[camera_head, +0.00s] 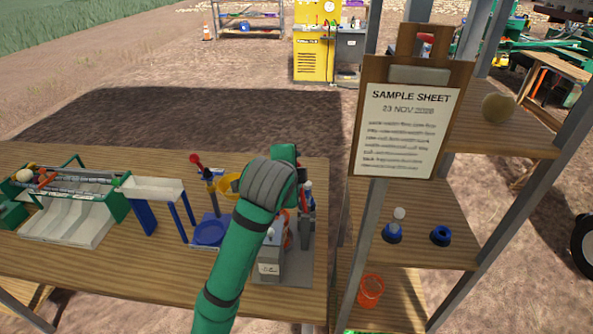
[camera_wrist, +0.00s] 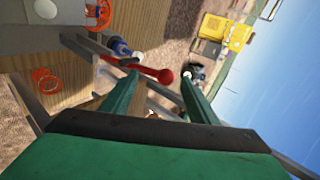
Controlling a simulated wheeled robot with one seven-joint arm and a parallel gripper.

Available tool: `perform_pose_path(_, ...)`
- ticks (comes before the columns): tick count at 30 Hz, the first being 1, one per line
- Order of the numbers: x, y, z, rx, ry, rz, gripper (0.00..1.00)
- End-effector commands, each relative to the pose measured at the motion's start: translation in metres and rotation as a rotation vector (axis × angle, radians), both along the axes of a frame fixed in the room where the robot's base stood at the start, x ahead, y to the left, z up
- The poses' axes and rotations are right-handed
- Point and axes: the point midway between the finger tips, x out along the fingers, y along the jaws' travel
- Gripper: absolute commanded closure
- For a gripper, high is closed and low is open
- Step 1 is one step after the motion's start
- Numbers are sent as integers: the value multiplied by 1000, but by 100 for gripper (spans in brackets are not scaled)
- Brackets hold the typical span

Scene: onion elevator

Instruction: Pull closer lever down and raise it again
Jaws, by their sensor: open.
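A lever with a red rod and round red knob (camera_wrist: 166,76) shows in the wrist view. Its knob is between the tips of my gripper's (camera_wrist: 160,84) two green fingers, which stand apart on either side. I cannot tell whether a finger touches the rod. In the head view my arm hides the fingertips and most of this lever.
A white and green sorting machine (camera_head: 70,215) covers the table's left side. Right of the table (camera_head: 120,280) stands a shelf with a sample sheet (camera_head: 407,125), blue holders (camera_head: 440,236) and an orange bucket (camera_head: 371,290). The shelf post is close to the machine. The table's front left is bare.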

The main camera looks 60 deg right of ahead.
Motion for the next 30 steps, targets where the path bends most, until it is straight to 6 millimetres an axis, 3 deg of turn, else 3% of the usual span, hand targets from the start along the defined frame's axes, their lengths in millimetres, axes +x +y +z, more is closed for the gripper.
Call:
perform_pose_path(9, -12, 48, 32, 0, -3, -1, 46)
perform_pose_path(15, -18, 69, 46, 2, -1, -1, 46)
perform_pose_path(30, -20, 76, 50, 5, 1, -1, 46)
